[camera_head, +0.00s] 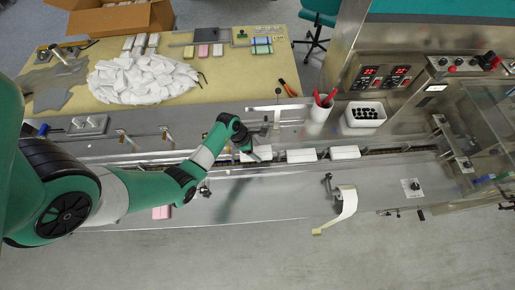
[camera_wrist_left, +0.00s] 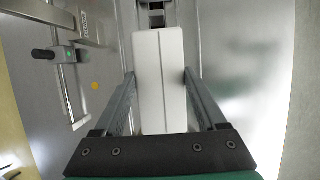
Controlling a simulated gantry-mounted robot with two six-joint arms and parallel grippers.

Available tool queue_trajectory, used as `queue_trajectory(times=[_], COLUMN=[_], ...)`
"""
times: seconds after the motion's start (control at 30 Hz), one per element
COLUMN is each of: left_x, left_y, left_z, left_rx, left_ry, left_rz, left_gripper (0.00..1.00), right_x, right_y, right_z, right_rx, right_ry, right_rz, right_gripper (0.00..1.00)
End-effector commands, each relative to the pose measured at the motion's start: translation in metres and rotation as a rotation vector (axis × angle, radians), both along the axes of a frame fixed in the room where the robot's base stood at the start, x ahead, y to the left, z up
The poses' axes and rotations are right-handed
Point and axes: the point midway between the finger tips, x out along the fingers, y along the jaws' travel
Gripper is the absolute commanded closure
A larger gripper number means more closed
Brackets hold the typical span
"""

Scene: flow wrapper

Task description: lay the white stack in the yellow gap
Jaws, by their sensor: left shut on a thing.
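My left gripper (camera_head: 262,154) is over the conveyor channel, with the arm coming in from the left. It is shut on a white stack (camera_head: 246,157), partly hidden by the gripper in the head view. In the left wrist view the white stack (camera_wrist_left: 160,75) is a long block with a seam along its middle, between the two grey fingers of the left gripper (camera_wrist_left: 158,78). I cannot make out a clearly yellow gap in either view. My right gripper is not in view.
Two more white stacks, one (camera_head: 301,155) nearer and one (camera_head: 345,152) farther right, lie in the channel. A cup (camera_head: 318,119) with red-handled tools and a white bin (camera_head: 362,117) stand behind. A film strip (camera_head: 346,205) hangs at the front. A pink block (camera_head: 161,212) lies at front left.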

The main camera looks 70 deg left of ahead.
Motion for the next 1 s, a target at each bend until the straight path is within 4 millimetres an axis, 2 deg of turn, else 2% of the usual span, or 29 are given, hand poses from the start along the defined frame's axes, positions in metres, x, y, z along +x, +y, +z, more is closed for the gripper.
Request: queue_trajectory(times=[0.03, 0.5, 1.0], left_x=[0.000, 0.000, 0.000], left_y=[0.000, 0.000, 0.000], left_z=[-0.008, -0.055, -0.059], left_rx=[0.000, 0.001, 0.000], left_ry=[0.000, 0.000, 0.000], left_rz=[0.000, -0.001, -0.001], left_gripper=[0.79, 0.79, 0.79], right_x=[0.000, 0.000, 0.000], right_y=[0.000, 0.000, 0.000], right_z=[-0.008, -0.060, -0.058], right_rx=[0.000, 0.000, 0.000], right_ry=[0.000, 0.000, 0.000], right_rz=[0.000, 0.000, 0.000], right_gripper=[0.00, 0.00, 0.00])
